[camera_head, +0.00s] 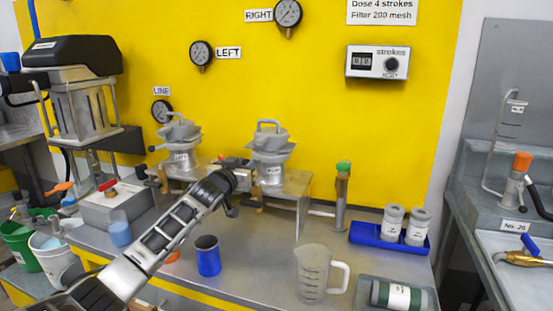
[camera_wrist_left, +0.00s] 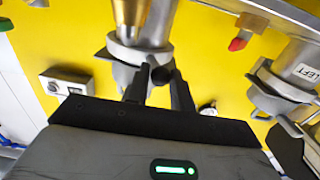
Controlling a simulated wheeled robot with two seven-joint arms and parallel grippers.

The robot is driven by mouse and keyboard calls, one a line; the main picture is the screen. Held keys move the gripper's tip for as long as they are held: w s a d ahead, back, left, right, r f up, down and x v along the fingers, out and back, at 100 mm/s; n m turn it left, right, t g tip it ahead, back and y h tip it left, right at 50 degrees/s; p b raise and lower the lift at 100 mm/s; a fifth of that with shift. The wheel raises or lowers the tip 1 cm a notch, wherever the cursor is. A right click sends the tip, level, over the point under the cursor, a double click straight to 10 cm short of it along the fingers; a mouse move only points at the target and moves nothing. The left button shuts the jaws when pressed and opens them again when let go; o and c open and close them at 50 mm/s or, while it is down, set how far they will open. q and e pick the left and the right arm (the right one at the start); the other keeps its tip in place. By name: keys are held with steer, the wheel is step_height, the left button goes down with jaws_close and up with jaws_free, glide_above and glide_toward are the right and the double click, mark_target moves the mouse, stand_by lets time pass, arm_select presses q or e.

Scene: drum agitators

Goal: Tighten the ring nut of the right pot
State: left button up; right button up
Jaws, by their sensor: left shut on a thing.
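The right pot (camera_head: 270,152) is a grey metal vessel with a lidded top, standing on a metal bracket at the yellow wall. My left gripper (camera_head: 230,184) reaches up from the lower left to the near left side of this pot. In the left wrist view, my left gripper (camera_wrist_left: 160,88) has its two dark fingers on either side of a dark round knob (camera_wrist_left: 162,75) at the pot's ring nut, and is shut on it. The fingers hide part of the nut. The left pot (camera_head: 181,145), labelled LEFT in the wrist view (camera_wrist_left: 306,72), stands apart to the left.
A blue cup (camera_head: 208,256) and a clear jug (camera_head: 312,273) stand on the bench in front. A blue tray (camera_head: 364,236) with two jars is at right. An upright tube with a green top (camera_head: 343,168) stands right of the pot. A red-tipped lever (camera_wrist_left: 238,44) lies between the pots.

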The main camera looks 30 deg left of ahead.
arm_select(q)
steer(key=shift+a, duration=0.2)
steer(key=shift+o, duration=0.3)
steer(key=shift+w+a+r, duration=0.1)
steer(key=shift+a, duration=0.7)
steer(key=shift+a+r, duration=0.1)
steer(key=shift+a, duration=0.05)
steer(key=o, duration=1.5)
steer(key=shift+w+a+f, duration=0.15)
steer(key=shift+f, duration=0.05)
steer(key=shift+d, duration=0.2)
